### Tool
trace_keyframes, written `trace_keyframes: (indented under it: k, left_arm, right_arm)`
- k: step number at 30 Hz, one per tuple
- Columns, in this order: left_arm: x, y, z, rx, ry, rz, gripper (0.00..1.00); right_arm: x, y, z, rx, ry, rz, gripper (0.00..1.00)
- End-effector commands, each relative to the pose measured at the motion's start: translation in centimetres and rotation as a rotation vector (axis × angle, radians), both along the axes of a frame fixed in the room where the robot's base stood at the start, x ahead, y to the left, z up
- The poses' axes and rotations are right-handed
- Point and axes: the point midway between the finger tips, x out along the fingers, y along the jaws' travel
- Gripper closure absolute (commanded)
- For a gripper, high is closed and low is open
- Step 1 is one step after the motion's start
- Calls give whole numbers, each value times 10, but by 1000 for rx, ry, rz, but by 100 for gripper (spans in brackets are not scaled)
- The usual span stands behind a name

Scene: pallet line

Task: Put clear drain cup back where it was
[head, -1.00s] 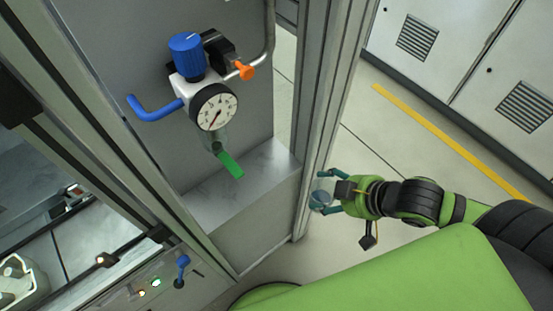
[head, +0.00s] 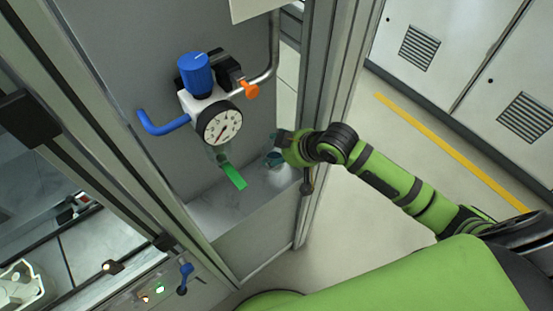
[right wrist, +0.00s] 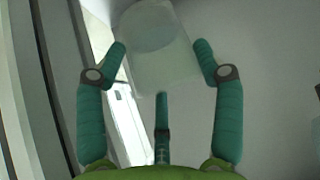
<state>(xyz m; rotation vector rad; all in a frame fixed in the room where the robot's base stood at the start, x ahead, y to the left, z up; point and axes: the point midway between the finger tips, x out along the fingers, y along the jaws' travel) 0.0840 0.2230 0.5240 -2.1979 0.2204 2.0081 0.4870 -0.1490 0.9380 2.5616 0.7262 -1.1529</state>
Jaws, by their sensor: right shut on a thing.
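The clear drain cup (right wrist: 160,72) is a translucent, pale vessel between the teal fingers of my right gripper (right wrist: 161,50) in the right wrist view. The gripper is shut on it. In the head view my right gripper (head: 277,155) is inside the grey cabinet bay, just right of the pressure regulator, above the metal ledge (head: 215,208). The cup is small and partly hidden by the gripper there. It is apart from the regulator. My left gripper is not in view.
The regulator has a round gauge (head: 221,127), a blue knob (head: 195,75), a blue pipe (head: 160,124), an orange plug (head: 250,90) and a green lever (head: 234,177) under it. An aluminium post (head: 325,85) stands right of the bay, close to my arm.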

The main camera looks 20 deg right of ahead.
Motion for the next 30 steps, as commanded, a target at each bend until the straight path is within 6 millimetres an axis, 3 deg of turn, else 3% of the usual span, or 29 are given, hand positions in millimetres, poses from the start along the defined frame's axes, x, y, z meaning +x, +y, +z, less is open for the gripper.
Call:
trace_keyframes:
  k: [1,3,11,16,30]
  left_arm:
    - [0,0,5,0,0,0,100]
    - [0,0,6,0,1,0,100]
    - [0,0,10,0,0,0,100]
    - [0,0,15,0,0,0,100]
    - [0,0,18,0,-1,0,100]
  right_arm:
    - [10,5,4,3,-1,-1,59]
    - [6,3,-13,0,7,-1,59]
    - [6,3,-37,1,3,-1,59]
    - [5,3,-64,1,4,-2,60]
    - [9,3,-73,-1,-2,0,60]
